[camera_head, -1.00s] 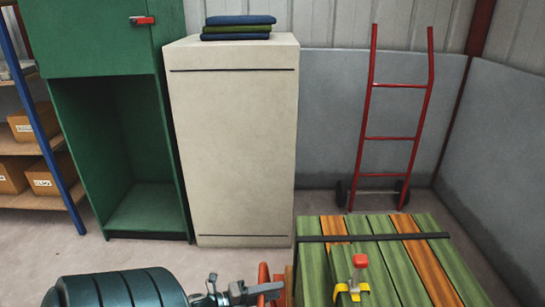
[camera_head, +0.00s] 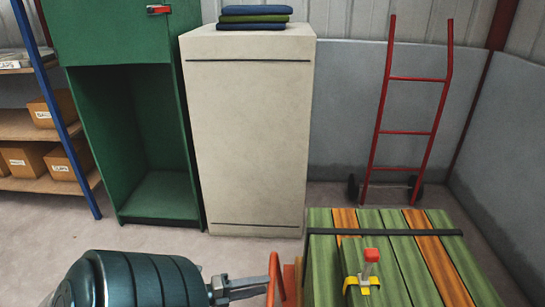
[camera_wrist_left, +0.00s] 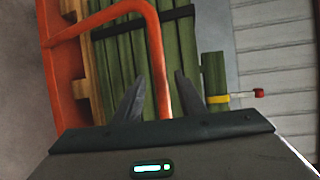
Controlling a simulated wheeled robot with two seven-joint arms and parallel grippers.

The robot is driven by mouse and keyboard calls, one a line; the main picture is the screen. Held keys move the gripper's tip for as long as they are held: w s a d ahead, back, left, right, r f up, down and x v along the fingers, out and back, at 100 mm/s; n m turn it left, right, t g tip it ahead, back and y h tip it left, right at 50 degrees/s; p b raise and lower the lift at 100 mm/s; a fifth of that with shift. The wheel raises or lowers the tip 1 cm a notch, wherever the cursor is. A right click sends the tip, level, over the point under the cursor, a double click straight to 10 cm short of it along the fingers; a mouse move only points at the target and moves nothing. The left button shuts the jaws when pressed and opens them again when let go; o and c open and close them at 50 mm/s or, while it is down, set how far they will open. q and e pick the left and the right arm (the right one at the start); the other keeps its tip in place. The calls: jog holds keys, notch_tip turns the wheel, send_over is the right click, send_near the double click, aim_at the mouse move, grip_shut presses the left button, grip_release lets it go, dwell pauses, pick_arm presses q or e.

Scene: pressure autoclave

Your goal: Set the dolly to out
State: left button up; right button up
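The dolly seems to be the orange frame with a looped handle (camera_head: 275,264) under a strapped stack of green and orange-brown planks (camera_head: 405,262). In the left wrist view its orange handle (camera_wrist_left: 153,38) and frame (camera_wrist_left: 57,75) show beside the planks (camera_wrist_left: 112,65). My left gripper (camera_head: 264,287) is at the handle. In the left wrist view my left gripper (camera_wrist_left: 160,76) has its fingers apart, with the handle bar running between them and gaps showing on both sides. My right gripper is in neither view.
A green block with a yellow band and red knob (camera_head: 371,255) is at the planks' near side. A red hand truck (camera_head: 405,133) leans at the back wall. A beige cabinet (camera_head: 248,140) and green cabinet (camera_head: 160,195) stand behind. Bare floor (camera_head: 150,238) lies before them.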

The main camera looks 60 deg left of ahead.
pick_arm(q)
jog(key=v, duration=0.9)
jog(key=shift+s, duration=0.1)
dwell(0.4)
jog(key=shift+s, duration=0.1)
